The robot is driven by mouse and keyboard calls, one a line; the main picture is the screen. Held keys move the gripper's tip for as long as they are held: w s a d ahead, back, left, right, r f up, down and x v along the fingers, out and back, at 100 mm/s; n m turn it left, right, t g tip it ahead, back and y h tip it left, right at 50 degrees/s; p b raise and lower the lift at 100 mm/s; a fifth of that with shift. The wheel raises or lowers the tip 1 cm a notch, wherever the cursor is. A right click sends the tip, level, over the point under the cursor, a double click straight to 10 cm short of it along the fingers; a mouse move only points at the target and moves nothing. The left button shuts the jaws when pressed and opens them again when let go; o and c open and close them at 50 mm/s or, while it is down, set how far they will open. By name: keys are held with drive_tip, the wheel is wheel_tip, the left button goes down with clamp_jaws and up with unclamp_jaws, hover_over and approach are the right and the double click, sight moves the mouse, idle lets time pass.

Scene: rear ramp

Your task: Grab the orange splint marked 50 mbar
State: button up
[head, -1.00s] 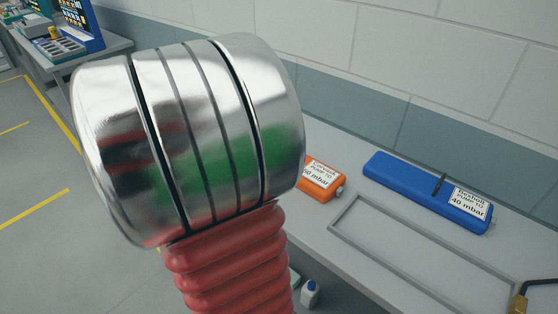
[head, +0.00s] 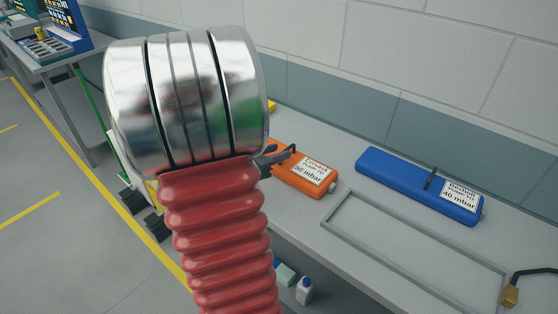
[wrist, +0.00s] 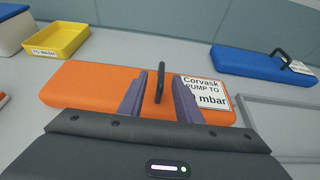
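The orange splint (head: 289,180) lies on the grey bench, partly hidden behind my arm in the head view. Its white label reads Corvask, pump to 50 mbar. In the wrist view the orange splint (wrist: 88,86) lies crosswise ahead, with a black upright handle (wrist: 161,84) near its middle. My gripper (wrist: 160,90) is open, its two grey fingers over the splint, one on each side of the handle. Gaps show between the fingers and the handle. In the head view my gripper (head: 280,158) shows at the splint's left part, mostly hidden by my arm.
A yellow tray (wrist: 60,40) labelled TO WASH stands at the left. A wall runs behind the bench.

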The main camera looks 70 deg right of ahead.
drive_tip(key=shift+d, duration=0.1)
drive_tip(key=shift+x, duration=2.55)
drive_tip(key=shift+s, duration=0.1)
drive_tip(key=shift+c, duration=0.2)
clamp_jaws()
